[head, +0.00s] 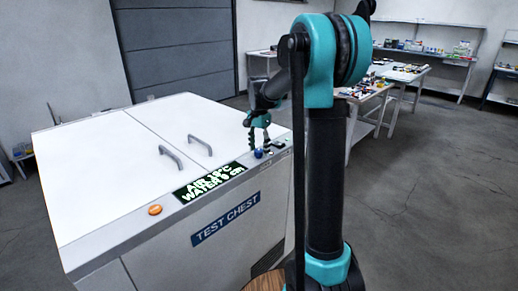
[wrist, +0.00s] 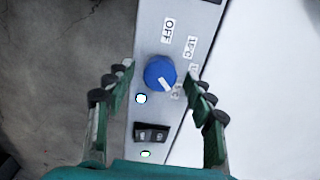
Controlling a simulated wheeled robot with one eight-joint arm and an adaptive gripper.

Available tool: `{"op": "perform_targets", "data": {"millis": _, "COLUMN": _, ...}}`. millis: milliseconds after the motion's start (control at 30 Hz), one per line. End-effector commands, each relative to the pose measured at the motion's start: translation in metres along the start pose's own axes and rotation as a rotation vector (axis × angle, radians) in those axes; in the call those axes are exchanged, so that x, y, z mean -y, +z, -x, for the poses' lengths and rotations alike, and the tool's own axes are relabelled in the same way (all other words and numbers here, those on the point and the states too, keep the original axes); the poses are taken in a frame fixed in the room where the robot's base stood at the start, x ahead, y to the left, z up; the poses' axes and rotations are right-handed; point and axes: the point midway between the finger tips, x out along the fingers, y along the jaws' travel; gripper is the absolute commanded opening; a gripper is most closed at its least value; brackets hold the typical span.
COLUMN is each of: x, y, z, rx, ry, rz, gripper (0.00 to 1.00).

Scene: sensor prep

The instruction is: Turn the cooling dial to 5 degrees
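The cooling dial (wrist: 158,70) is a round blue knob on the grey panel strip in the wrist view; it also shows small in the head view (head: 258,153). A white pointer mark on it faces the lower right. Labels OFF (wrist: 168,30) and what looks like 15°C (wrist: 190,47) stand around it; further labels are partly hidden by the right finger. My gripper (wrist: 160,76) is open and empty, with one finger on each side of the dial, apart from it. In the head view my gripper (head: 258,140) is just above the dial.
A black rocker switch (wrist: 151,132) and two small lit lamps (wrist: 141,98) sit near the dial. Cluttered tables (head: 400,74) stand behind.

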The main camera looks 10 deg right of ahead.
Motion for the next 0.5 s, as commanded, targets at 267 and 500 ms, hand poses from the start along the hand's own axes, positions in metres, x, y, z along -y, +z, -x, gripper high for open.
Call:
{"op": "perform_targets", "data": {"millis": 267, "x": 0.000, "y": 0.000, "z": 0.003, "rx": 0.000, "ry": 0.000, "rz": 0.000, "gripper": 0.54}}
{"op": "perform_targets", "data": {"millis": 500, "x": 0.000, "y": 0.000, "z": 0.038, "rx": 0.000, "ry": 0.000, "rz": 0.000, "gripper": 0.54}}
